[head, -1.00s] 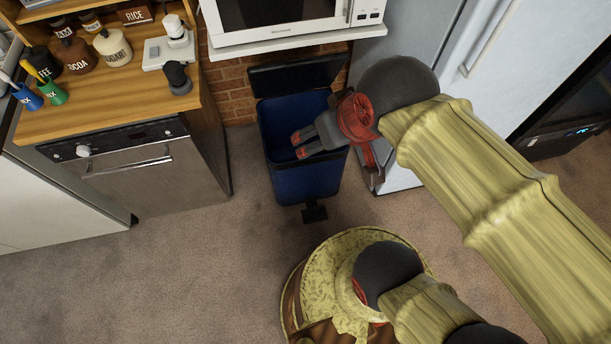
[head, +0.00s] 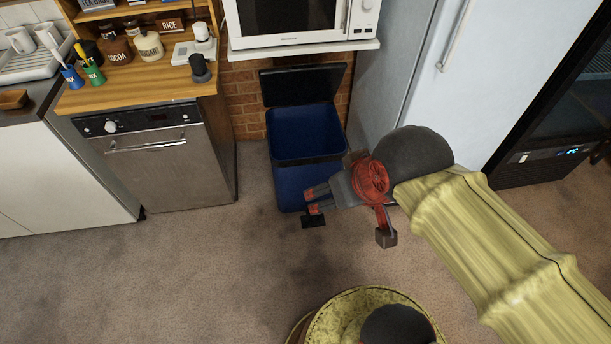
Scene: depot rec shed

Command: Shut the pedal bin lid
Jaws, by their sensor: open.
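The blue pedal bin (head: 290,180) stands on the carpet against the brick wall. Its black lid (head: 302,84) is up, leaning back toward the wall, and the bin's inside shows empty. The dark pedal (head: 314,221) sticks out at the bin's front foot, partly hidden by my gripper. My gripper (head: 312,200) is open and empty, with red-tipped fingers pointing left, in front of the bin's lower right front in the picture. I cannot tell whether it touches the bin.
A white microwave (head: 298,42) sits on a shelf above and behind the bin. A steel dishwasher (head: 165,160) under a wooden counter is to the left. A pale fridge (head: 415,75) is to the right. Carpet in front is clear.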

